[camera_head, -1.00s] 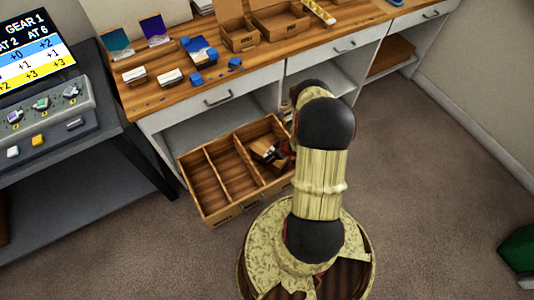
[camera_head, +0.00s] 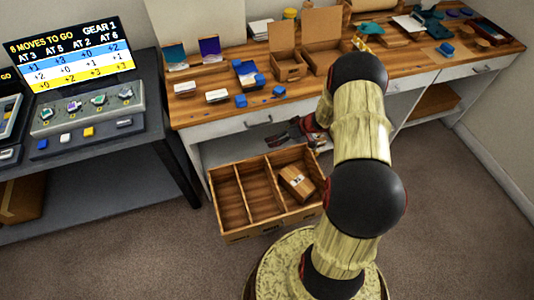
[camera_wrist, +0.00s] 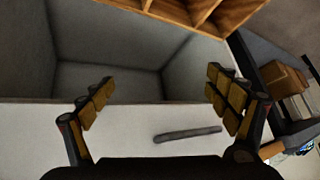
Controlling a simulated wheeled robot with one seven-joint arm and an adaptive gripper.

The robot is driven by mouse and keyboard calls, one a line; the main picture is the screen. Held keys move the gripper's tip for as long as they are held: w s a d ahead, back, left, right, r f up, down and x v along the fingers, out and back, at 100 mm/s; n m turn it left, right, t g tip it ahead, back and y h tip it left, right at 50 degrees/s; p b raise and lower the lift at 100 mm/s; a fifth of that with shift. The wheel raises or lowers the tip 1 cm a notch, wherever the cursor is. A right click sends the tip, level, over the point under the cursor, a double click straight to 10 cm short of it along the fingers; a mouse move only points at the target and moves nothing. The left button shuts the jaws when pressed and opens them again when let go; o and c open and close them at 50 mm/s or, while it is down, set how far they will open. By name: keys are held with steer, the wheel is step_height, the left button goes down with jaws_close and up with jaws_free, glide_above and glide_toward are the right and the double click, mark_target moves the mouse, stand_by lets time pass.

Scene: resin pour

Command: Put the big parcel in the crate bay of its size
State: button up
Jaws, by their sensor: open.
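The crate (camera_head: 276,233) is a wooden box with several bays side by side, standing in front of the desk. A brown cardboard parcel (camera_head: 297,181) with a pale label lies tilted in its right-hand bay. My gripper (camera_head: 287,139) is above and behind the crate, in front of the desk, apart from the parcel. In the wrist view my gripper (camera_wrist: 165,98) has its fingers wide apart with nothing between them. The crate's edge (camera_wrist: 188,24) shows at the top of that view; the parcel does not show there.
The wooden desk (camera_head: 300,95) holds small boxes, open cartons (camera_head: 287,66) and blue blocks. A drawer handle (camera_head: 258,122) is close to my gripper. A dark bench (camera_head: 95,160) with a control panel and score screen (camera_head: 75,60) stands left. Carpet right of the crate is clear.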

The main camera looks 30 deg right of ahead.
steer(key=s+a+r+g, duration=0.1)
steer(key=a+r, duration=0.5)
steer(key=r, duration=0.3)
steer(key=s+a+r+y, duration=0.1)
steer(key=a+r, duration=0.5)
steer(key=r, duration=0.3)
steer(key=s+a+r+g, duration=0.1)
steer(key=s+a+r, duration=0.1)
steer(key=a+r, duration=0.6)
steer(key=s+a+r+h, duration=0.1)
steer(key=s+a+r, duration=0.4)
steer(key=s+r, duration=0.6)
steer(key=s+r+m+h, duration=0.2)
steer(key=s+r+h, duration=0.1)
steer(key=s, duration=1)
steer(key=shift+s+r+m+t, duration=0.2)
steer(key=shift+r+m+t, duration=0.1)
steer(key=shift+r, duration=0.25)
steer(key=shift+d, duration=0.1)
